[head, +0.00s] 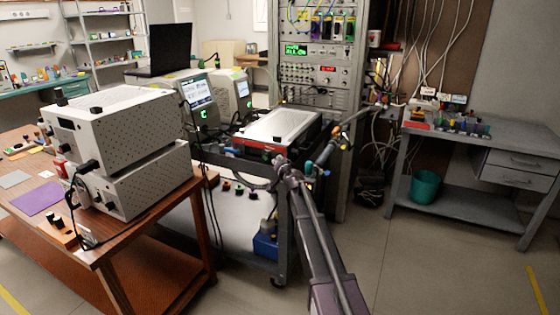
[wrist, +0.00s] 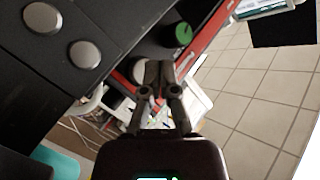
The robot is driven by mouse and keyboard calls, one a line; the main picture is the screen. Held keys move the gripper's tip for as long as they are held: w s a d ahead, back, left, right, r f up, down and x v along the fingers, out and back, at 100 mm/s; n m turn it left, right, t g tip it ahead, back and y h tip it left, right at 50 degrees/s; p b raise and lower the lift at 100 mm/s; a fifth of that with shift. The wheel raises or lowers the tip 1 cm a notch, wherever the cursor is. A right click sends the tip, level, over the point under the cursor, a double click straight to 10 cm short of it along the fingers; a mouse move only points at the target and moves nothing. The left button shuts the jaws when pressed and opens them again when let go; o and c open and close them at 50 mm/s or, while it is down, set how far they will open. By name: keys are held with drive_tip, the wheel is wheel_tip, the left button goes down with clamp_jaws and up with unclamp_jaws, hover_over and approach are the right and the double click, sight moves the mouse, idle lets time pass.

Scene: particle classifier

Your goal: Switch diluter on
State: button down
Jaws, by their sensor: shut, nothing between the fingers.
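A flat silver-topped box (head: 280,129) with a red front stands on the cart in the head view. It may be the diluter; I see no readable label. In the wrist view a black panel (wrist: 60,85) with a red edge fills the upper left. A green-capped knob (wrist: 183,35) and a pale round knob (wrist: 138,71) sit near that edge. My gripper (wrist: 166,70) is shut and empty. Its fingertips are close to the pale knob and partly cover it; I cannot tell whether they touch it. The fingers are hard to make out in the head view.
Two grey round feet or buttons (wrist: 84,54) show on the black panel. A wooden table (head: 20,215) with stacked white boxes (head: 125,125) stands left of the cart. An instrument rack (head: 320,80) stands behind. Floor (head: 440,270) is free at the right.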

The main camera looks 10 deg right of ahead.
drive_tip(key=shift+w+d, duration=0.15)
drive_tip(key=shift+w, duration=0.05)
drive_tip(key=shift+w+d, duration=0.1)
drive_tip(key=shift+w, duration=0.1)
drive_tip(key=shift+w+d, duration=0.5)
drive_tip(key=shift+w, duration=0.2)
idle(1.8)
drive_tip(key=shift+s, duration=0.1)
idle(0.3)
drive_tip(key=shift+s+a, duration=0.75)
drive_tip(key=shift+s, duration=0.2)
drive_tip(key=shift+s, duration=0.1)
drive_tip(key=s+a, duration=0.1)
drive_tip(key=s, duration=0.1)
drive_tip(key=s+a, duration=0.1)
drive_tip(key=a, duration=0.1)
drive_tip(key=shift+s, duration=0.4)
idle(0.7)
